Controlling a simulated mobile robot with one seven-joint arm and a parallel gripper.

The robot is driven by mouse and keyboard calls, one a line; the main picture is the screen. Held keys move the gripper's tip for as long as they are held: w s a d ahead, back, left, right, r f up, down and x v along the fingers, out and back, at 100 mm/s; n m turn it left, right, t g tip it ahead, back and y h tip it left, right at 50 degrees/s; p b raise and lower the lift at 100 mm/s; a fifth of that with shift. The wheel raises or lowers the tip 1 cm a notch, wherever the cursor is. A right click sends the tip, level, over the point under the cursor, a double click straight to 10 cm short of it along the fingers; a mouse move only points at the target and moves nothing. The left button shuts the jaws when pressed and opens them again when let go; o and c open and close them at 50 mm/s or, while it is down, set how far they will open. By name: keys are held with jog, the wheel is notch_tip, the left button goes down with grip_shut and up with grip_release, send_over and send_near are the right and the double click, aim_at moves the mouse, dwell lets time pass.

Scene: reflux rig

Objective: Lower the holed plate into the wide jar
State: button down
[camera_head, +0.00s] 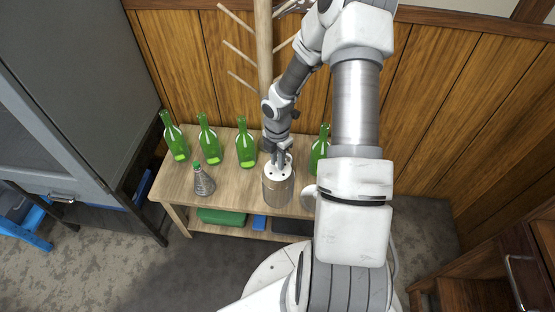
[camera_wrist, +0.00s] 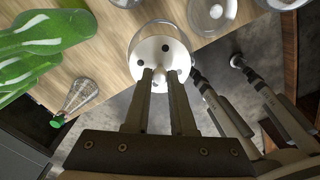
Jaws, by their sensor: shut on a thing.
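The holed plate (camera_head: 271,170) is a white disc with dark holes, at the mouth of the wide jar (camera_head: 277,191), a clear glass cylinder on the wooden table. My gripper (camera_head: 281,161) is above the plate, shut on it. In the wrist view the plate (camera_wrist: 151,50) shows between and beyond the fingertips of my gripper (camera_wrist: 159,73). The curved glass rim of the jar (camera_wrist: 137,34) surrounds much of the plate there. The fingers hide part of the plate, and I cannot tell how deep it sits in the jar.
Several green bottles (camera_head: 246,146) stand along the back of the table (camera_head: 226,178). A flask with a green stopper (camera_head: 203,184) stands left of the jar. A wooden post with pegs (camera_head: 265,60) rises behind. My arm covers the table's right part.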

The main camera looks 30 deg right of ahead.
aim_at(278, 171)
jog(key=shift+f+b, duration=1.7)
jog(key=shift+f, duration=0.85)
jog(key=shift+f, duration=0.1)
jog(key=shift+f+b, duration=1.7)
jog(key=shift+f, duration=1.2)
jog(key=shift+f, duration=0.1)
jog(key=shift+f+b, duration=0.3)
jog(key=shift+f, duration=0.15)
jog(key=c, duration=0.7)
grip_release()
